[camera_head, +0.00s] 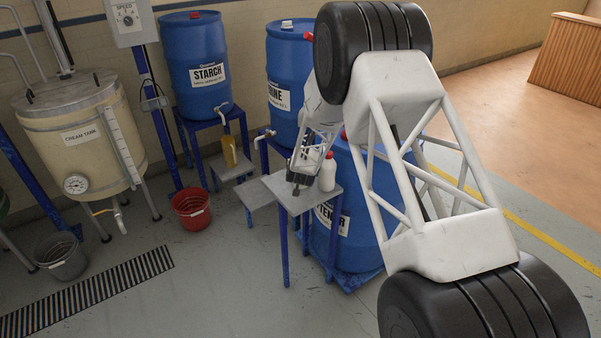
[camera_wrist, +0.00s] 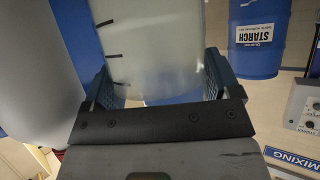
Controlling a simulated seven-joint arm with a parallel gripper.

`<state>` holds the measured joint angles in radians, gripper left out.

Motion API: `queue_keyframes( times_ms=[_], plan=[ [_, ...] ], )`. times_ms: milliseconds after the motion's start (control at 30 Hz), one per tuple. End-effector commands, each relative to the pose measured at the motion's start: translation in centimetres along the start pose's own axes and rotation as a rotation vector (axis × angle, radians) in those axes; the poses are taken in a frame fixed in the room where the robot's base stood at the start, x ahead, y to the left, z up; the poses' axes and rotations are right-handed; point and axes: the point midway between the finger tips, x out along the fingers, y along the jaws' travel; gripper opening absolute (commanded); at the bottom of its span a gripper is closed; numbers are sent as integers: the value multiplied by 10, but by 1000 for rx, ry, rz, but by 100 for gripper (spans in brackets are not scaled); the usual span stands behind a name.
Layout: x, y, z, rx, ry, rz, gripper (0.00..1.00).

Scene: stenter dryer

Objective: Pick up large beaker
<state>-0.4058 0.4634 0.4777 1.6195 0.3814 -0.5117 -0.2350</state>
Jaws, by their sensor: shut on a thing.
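The large beaker (camera_wrist: 160,40) is translucent, with dark graduation marks on its side, and fills the top middle of the wrist view. My gripper (camera_wrist: 157,88) is shut on it, with one blue-grey finger on each side of its wall. In the head view my gripper (camera_head: 298,183) is over the small grey table, left of a white bottle. I cannot make out the beaker there. How far it is from the tabletop cannot be told.
The white bottle (camera_head: 327,173) with a red cap stands close to my gripper on the small table (camera_head: 297,203). Blue drums (camera_head: 205,62) stand behind. A yellow jug (camera_head: 229,151) is under the starch tap. Red (camera_head: 191,208) and grey (camera_head: 62,257) buckets stand on the floor.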

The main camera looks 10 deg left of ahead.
Motion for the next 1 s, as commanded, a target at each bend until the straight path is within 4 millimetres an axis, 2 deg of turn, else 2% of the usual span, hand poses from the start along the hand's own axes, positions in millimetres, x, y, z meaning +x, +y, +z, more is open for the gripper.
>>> queue_keyframes(
  times_ms=[367, 567, 1000],
  plan=[
    [-6, 0, -13, 2, 2, 0, 25],
    [-18, 0, -34, 0, 4, 0, 25],
    [-78, 11, -5, -1, 0, 0, 25]
  ],
)
